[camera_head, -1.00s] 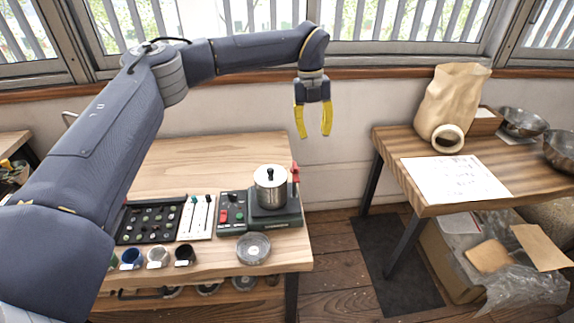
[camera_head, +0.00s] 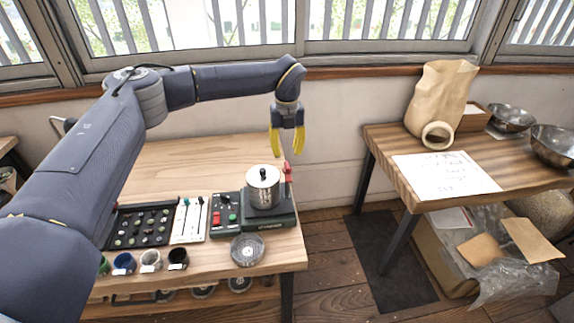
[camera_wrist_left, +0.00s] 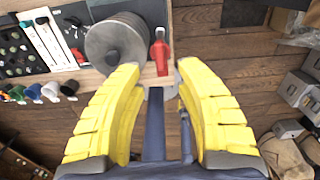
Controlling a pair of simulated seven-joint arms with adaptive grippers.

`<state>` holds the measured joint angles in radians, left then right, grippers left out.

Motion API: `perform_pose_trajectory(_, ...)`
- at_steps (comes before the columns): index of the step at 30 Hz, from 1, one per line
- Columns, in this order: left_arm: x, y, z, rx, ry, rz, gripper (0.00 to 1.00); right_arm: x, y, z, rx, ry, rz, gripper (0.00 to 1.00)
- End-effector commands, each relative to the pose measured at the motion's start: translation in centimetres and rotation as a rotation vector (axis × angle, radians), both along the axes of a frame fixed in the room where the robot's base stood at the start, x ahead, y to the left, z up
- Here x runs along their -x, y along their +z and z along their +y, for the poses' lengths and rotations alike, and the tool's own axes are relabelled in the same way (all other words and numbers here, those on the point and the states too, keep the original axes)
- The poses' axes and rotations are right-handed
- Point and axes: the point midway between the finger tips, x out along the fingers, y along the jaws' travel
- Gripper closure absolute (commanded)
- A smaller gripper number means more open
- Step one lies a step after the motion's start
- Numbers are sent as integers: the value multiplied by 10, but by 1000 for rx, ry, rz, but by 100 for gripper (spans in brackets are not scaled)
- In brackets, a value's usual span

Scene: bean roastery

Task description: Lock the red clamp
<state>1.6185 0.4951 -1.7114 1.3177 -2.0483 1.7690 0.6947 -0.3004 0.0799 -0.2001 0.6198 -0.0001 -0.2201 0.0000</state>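The red clamp (camera_head: 287,172) stands at the right side of the dark machine base, beside the metal canister (camera_head: 263,188) with a black knob. In the left wrist view the red clamp (camera_wrist_left: 160,55) shows from above, between and beyond the fingertips, right of the round canister (camera_wrist_left: 117,42). My left gripper (camera_head: 287,154) has yellow fingers pointing down, above and behind the clamp. Its fingers are apart and empty, and they also show spread in the left wrist view (camera_wrist_left: 157,66). I see no contact with the clamp. My right gripper is not in view.
A button panel (camera_head: 226,216), a slider panel (camera_head: 189,219) and a black sample tray (camera_head: 142,227) stand left of the canister. A glass dish (camera_head: 248,249) and several small cups sit at the front edge. A second table (camera_head: 440,205) is at the right, with floor between.

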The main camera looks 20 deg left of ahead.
Motion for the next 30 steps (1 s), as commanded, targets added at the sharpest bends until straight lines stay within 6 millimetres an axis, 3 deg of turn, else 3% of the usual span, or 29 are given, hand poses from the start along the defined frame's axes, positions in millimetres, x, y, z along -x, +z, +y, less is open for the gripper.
perform_pose_trajectory(6,0,-35,0,0,-1,1,66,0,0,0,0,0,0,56)
perform_pose_trajectory(12,0,-55,-1,1,0,0,66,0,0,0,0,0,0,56)
perform_pose_trajectory(29,0,-65,0,1,0,0,64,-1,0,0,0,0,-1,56)
perform_pose_trajectory(30,0,-65,0,1,0,0,68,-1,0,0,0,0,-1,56)
